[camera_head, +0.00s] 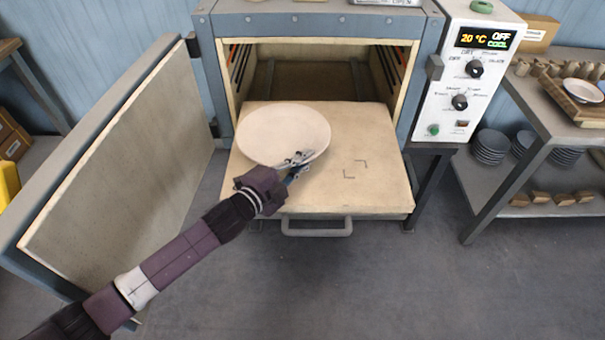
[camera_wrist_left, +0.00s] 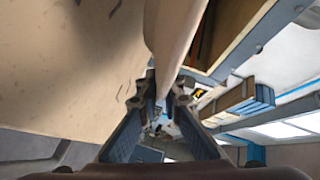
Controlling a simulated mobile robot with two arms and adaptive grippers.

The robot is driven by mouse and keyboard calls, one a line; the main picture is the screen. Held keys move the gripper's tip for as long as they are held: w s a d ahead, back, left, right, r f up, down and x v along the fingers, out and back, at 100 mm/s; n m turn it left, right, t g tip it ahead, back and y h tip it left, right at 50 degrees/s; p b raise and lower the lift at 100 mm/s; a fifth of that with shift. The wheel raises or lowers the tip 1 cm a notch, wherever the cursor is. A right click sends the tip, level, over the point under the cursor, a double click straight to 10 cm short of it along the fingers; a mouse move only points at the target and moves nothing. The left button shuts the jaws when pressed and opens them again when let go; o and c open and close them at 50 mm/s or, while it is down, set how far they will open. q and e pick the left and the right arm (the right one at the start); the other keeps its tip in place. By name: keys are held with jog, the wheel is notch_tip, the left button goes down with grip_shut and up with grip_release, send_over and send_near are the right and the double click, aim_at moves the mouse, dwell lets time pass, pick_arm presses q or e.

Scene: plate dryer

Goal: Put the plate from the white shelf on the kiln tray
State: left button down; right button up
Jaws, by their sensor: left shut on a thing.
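A pale, round plate (camera_head: 283,133) is over the left part of the kiln tray (camera_head: 375,180) in the head view. The tray is pulled out of the open kiln. My left gripper (camera_head: 299,162) is shut on the plate's near right rim. In the left wrist view the plate (camera_wrist_left: 175,35) shows edge-on between the two fingers of the left gripper (camera_wrist_left: 165,95), beside the tray surface (camera_wrist_left: 70,60). I cannot tell whether the plate touches the tray. My right gripper is not in view.
The kiln door (camera_head: 125,170) stands open at the left. The control panel (camera_head: 465,80) shows 20 °C and OFF. A shelf unit (camera_head: 490,185) at the right holds stacked dark plates (camera_head: 490,147) and small blocks. The tray's right part, with corner marks, is clear.

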aim_at(304, 179)
pick_arm(q)
notch_tip(304, 179, down, 3)
jog(key=b, duration=0.3)
jog(key=shift+f, duration=0.15)
jog(key=shift+f+b, duration=0.25)
jog(key=shift+b, duration=0.1)
jog(key=shift+r, duration=0.1)
jog(key=c, duration=2.6)
grip_release()
jog(key=shift+s+f, duration=0.1)
jog(key=shift+f, duration=0.25)
jog(key=shift+o, duration=1)
jog(key=shift+r, duration=0.2)
